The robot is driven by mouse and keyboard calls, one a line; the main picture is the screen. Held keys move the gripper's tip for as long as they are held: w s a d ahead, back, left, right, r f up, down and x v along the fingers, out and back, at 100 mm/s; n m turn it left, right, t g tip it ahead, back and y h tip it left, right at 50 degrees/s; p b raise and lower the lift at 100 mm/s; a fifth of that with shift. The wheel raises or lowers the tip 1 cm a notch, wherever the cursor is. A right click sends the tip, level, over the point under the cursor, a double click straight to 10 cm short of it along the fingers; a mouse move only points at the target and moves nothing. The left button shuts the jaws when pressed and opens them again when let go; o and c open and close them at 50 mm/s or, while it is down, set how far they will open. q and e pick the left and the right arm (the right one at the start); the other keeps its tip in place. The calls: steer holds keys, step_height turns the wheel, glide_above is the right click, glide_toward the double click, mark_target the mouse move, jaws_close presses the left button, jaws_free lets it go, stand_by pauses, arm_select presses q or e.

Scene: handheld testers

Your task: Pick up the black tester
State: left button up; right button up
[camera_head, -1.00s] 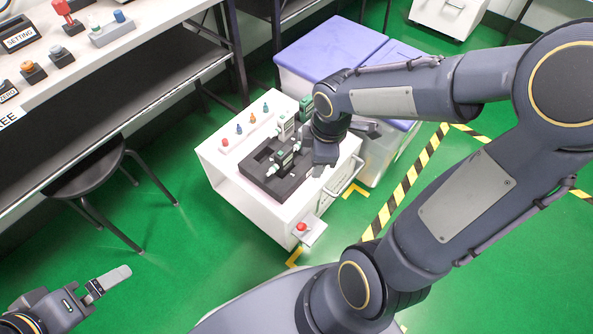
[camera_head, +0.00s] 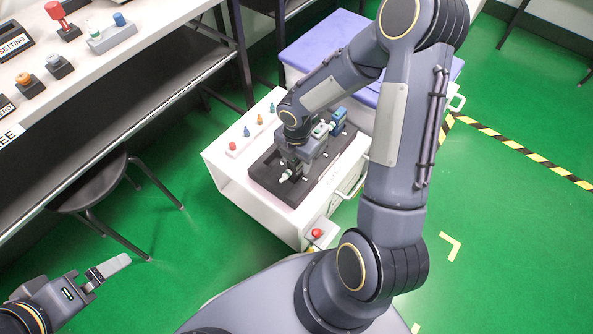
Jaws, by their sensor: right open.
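A black tray (camera_head: 292,196) with handheld testers lies on a white cart (camera_head: 230,180). A tester end with a pale green-white nozzle (camera_head: 289,176) shows at the tray's front, just under my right gripper. A tester with a pale and green top (camera_head: 321,130) and a blue one (camera_head: 338,117) stand further back right. I cannot clearly single out a black tester; the arm hides part of the tray. My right gripper (camera_head: 290,164) is open, pointing down over the tray; whether it touches a tester is unclear. My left gripper (camera_head: 108,269) is at the lower left, away from the cart.
Small coloured pegs (camera_head: 247,131) line the cart's left edge. A red button (camera_head: 317,233) sits on its front corner. A lilac-lidded bin (camera_head: 320,45) stands behind. A bench (camera_head: 130,60) and a black stool (camera_head: 100,185) are at left.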

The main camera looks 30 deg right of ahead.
step_height(320, 180, down, 2)
steer(key=shift+f+b, duration=0.25)
steer(key=shift+b, duration=0.1)
steer(key=shift+r, duration=0.1)
jaws_close()
